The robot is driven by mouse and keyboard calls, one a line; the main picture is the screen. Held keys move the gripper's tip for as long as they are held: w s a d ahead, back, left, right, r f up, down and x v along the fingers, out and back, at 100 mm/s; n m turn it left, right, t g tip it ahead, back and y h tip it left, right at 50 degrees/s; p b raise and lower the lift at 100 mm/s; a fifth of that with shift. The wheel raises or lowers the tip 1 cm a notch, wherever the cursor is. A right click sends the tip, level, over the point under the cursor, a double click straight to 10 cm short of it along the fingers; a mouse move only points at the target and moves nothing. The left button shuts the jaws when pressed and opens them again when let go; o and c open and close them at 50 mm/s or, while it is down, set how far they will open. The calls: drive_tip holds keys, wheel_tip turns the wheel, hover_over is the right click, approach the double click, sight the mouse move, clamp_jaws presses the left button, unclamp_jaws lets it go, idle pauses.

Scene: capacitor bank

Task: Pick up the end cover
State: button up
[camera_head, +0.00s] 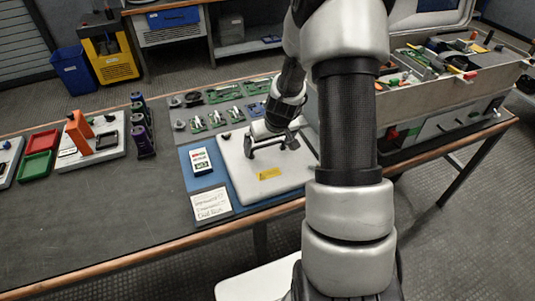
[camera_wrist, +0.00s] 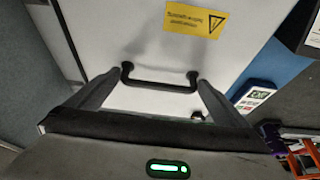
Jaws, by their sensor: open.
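The end cover (camera_head: 284,181) is a flat white panel with a yellow warning label, lying on a blue mat on the bench. It fills much of the wrist view (camera_wrist: 110,30). Its black bar handle (camera_wrist: 158,85) lies between my fingers, which stand just outside its two ends; I cannot tell whether they touch it. My gripper (camera_head: 270,146) is over the cover, open and empty, and also shows in the wrist view (camera_wrist: 158,80). In the head view my gripper and arm hide the handle's outline and part of the cover's right side.
Dark cylinders (camera_head: 141,130) stand to the left. A large open cabinet (camera_head: 435,105) is at right. The bench's left front is clear.

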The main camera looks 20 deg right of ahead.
sight(268, 154)
drive_tip(key=c, duration=1.1)
drive_tip(key=shift+r, duration=0.15)
wheel_tip(268, 154, up, 10)
drive_tip(key=shift+f+p, duration=0.1)
drive_tip(key=shift+p, duration=0.95)
